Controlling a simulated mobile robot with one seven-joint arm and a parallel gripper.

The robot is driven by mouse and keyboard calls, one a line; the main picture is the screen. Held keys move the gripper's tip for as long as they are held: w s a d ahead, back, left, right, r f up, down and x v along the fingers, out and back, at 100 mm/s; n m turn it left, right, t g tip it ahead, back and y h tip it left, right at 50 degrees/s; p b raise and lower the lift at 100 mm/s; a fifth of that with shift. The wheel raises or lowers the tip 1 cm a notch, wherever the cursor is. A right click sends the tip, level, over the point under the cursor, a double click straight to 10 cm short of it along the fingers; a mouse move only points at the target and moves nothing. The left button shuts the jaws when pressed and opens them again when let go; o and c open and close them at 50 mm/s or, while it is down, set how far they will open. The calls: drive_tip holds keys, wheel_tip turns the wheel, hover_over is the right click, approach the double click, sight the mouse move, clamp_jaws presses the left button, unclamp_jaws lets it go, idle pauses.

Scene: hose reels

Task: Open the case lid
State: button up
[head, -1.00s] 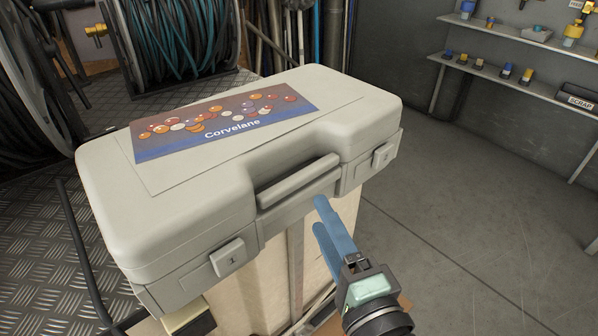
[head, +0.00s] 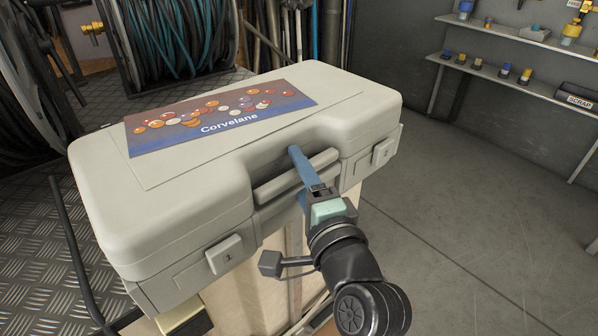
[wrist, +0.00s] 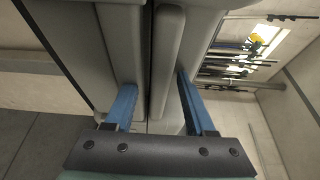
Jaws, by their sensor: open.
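The pale grey case (head: 160,215) lies flat with its lid (head: 340,90) shut. A printed "Corvelane" picture (head: 215,115) covers part of the lid. The carry handle (head: 290,182) is at the front middle, with a left latch (head: 225,254) and a right latch (head: 383,152) on either side. My gripper (head: 297,174) is open at the handle, one blue finger above it and the other below, partly hidden. In the wrist view, the handle bar (wrist: 167,60) lies between the spread fingers of my gripper (wrist: 155,88); I cannot tell whether they touch it.
The case rests on a pale wooden support (head: 270,270). A hose reel (head: 180,40) stands behind it, and a dark hose (head: 75,255) rises at the left. Shelves with small fittings (head: 490,65) are on the right wall. The floor (head: 480,200) at the right is clear.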

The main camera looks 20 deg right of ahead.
clamp_jaws()
idle(1.3)
